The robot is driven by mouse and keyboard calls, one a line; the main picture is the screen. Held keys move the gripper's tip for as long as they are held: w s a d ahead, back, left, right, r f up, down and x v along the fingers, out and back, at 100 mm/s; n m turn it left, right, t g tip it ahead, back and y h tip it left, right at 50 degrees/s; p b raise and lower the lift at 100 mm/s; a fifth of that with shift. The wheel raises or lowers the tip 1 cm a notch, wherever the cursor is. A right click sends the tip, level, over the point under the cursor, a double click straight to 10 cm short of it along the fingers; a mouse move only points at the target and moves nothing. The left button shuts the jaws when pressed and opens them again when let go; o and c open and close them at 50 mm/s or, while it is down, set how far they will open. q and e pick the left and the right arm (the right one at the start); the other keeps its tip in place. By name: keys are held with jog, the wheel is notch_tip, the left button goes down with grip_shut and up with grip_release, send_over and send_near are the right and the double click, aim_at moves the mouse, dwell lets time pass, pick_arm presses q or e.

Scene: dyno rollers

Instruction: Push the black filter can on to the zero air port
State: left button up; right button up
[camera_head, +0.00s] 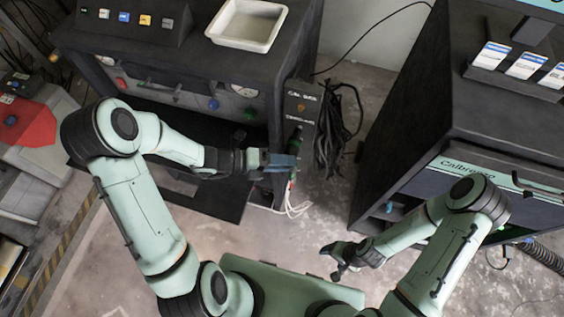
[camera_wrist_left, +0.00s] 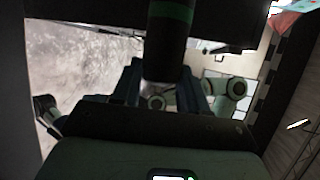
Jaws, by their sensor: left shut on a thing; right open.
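My left gripper (camera_head: 282,163) is shut on a black cylinder with a green band, the filter can (camera_wrist_left: 168,45), seen between its fingers in the left wrist view. In the head view the can (camera_head: 297,136) shows as a small dark and green shape just above the fingers, in front of the dark CAL GAS box (camera_head: 300,102). I cannot make out the zero air port, nor whether the can touches it. My right gripper (camera_head: 340,262) is open and empty, low in the head view and away from the bench.
The dark bench (camera_head: 190,55) has coloured knobs on its front and a white tray (camera_head: 247,24) on top. Black cables (camera_head: 338,130) hang beside the CAL GAS box. A dark cabinet (camera_head: 440,95) stands at right. Bare floor lies between them.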

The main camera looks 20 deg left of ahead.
pick_arm(q)
jog(key=shift+w, duration=0.15)
pick_arm(e)
jog(key=shift+w+r, duration=0.1)
jog(key=shift+w, duration=0.05)
pick_arm(q)
jog(key=o, duration=1.2)
jog(key=shift+c, duration=0.2)
jog(key=v, duration=1.3)
jog(key=shift+a+p, duration=0.15)
jog(key=shift+p, duration=0.25)
pick_arm(e)
jog(key=shift+w+r, duration=0.5)
pick_arm(q)
jog(key=shift+s, duration=0.25)
pick_arm(e)
jog(key=shift+s, duration=0.1)
